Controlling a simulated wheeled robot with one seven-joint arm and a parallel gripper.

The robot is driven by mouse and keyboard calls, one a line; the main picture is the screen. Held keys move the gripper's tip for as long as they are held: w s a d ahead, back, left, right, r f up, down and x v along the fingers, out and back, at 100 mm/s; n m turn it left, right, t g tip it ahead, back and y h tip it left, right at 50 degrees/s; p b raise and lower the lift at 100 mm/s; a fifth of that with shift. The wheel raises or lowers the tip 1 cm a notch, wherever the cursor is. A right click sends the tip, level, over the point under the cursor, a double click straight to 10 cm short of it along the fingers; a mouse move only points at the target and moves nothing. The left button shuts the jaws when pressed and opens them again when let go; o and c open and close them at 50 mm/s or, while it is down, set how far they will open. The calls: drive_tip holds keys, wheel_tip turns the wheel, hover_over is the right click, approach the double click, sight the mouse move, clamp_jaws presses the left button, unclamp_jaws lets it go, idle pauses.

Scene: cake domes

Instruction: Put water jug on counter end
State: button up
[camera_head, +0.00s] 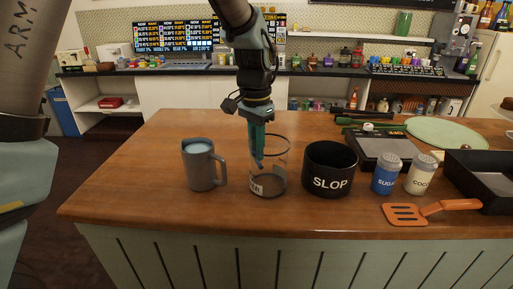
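A clear glass container (273,178) with a small label low on its front stands upright on the wooden counter (130,190). To its left is a grey jug (200,172) with a handle on its right side and pale blue content at the top. Which of the two is the water jug I cannot read for sure. My gripper (258,160) points down at the left part of the glass container, its fingers overlapping the rim and wall. I cannot tell whether the fingers grip the wall or are open.
A black SLOP bin (330,170) stands close right of the glass. Further right are a blue sugar shaker (386,177), a white shaker (421,177), an orange spatula (405,214), a scale (380,148) and a black tray (480,185). The counter's left end is clear.

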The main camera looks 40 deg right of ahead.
drive_tip(key=shift+o, duration=0.3)
drive_tip(key=shift+o, duration=0.9)
drive_tip(key=shift+o, duration=0.3)
drive_tip(key=o, duration=1.1)
drive_tip(key=shift+c, duration=0.2)
drive_tip(key=shift+r, duration=0.1)
drive_tip(key=shift+r, duration=3.65)
